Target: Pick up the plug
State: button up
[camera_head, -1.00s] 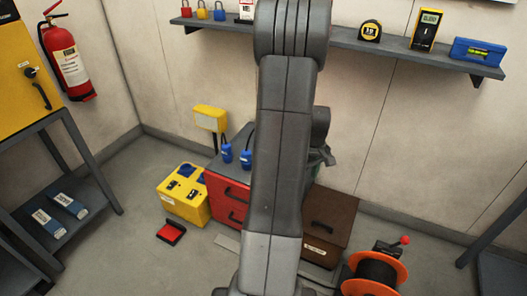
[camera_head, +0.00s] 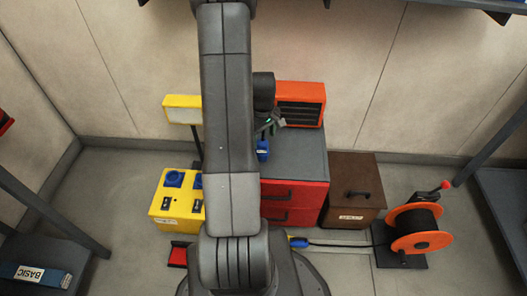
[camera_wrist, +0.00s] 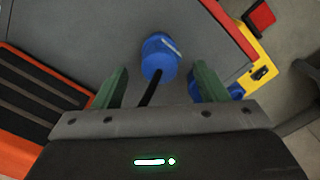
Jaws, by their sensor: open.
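A blue plug (camera_wrist: 160,55) with a dark cable is on the grey top of the red cabinet; in the wrist view it lies between and slightly beyond my fingertips. It also shows in the head view (camera_head: 262,150), just below my gripper (camera_head: 270,126). My gripper (camera_wrist: 160,78) is open, with one green finger on each side of the plug's cable end, and I see no contact. My arm hides part of the cabinet top in the head view.
An orange heater-like unit (camera_head: 300,103) stands at the back of the red cabinet (camera_head: 295,203). A yellow socket box (camera_head: 178,203) stands left of the cabinet. A brown box (camera_head: 352,188) and an orange cable reel (camera_head: 420,228) are at right. Another blue connector (camera_head: 298,242) lies on the floor.

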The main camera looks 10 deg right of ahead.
aim_at(262, 141)
jog(key=f, duration=0.1)
jog(key=f+b, duration=0.1)
jog(key=f, duration=0.2)
jog(key=shift+w+f, duration=0.3)
jog(key=shift+r, duration=0.1)
jog(key=c, duration=1.2)
